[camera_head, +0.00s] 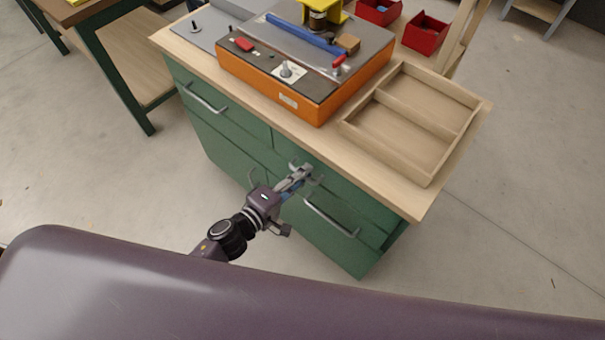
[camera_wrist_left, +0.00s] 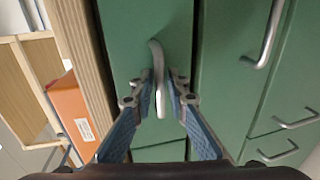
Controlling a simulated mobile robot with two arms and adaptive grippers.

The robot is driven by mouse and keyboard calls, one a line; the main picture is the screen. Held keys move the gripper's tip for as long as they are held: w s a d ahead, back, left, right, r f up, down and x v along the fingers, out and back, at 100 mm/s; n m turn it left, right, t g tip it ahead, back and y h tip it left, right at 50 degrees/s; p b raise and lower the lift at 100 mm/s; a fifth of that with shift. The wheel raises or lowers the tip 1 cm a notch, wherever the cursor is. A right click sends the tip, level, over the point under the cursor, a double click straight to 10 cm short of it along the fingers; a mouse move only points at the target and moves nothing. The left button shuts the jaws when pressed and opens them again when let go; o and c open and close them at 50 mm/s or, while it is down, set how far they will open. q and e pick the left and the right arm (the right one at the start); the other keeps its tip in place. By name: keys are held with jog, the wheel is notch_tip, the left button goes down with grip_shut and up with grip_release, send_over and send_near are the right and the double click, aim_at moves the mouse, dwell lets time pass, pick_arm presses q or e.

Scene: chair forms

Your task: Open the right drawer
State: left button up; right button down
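A green cabinet (camera_head: 235,145) with a wooden top stands in front of me. The front of its right drawer (camera_head: 352,196) is flush with the cabinet face and looks shut. My left gripper (camera_head: 303,171) is at this drawer, just below the worktop edge, and covers its handle in the head view. In the left wrist view the grey bar handle (camera_wrist_left: 157,82) lies between the two blue-padded fingers of my left gripper (camera_wrist_left: 158,99). The fingers are apart, with a gap visible on both sides of the handle. My right gripper is not in view.
A lower handle (camera_head: 332,217) sticks out below the right drawer. The left drawer handle (camera_head: 204,98) is further left. On the worktop are an orange machine (camera_head: 285,97) and an empty wooden tray (camera_head: 436,176). Floor is free to the right.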

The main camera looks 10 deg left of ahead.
pick_arm(q)
grip_shut()
dwell(0.3)
jog(key=f+p+v, duration=0.2)
jog(key=p+v, duration=0.1)
jog(key=v, duration=0.7)
jog(key=f+p+v, duration=0.2)
jog(key=p+v, duration=0.1)
jog(key=v, duration=0.7)
jog(key=shift+s+a, duration=0.3)
jog(key=shift+a, duration=0.05)
grip_release()
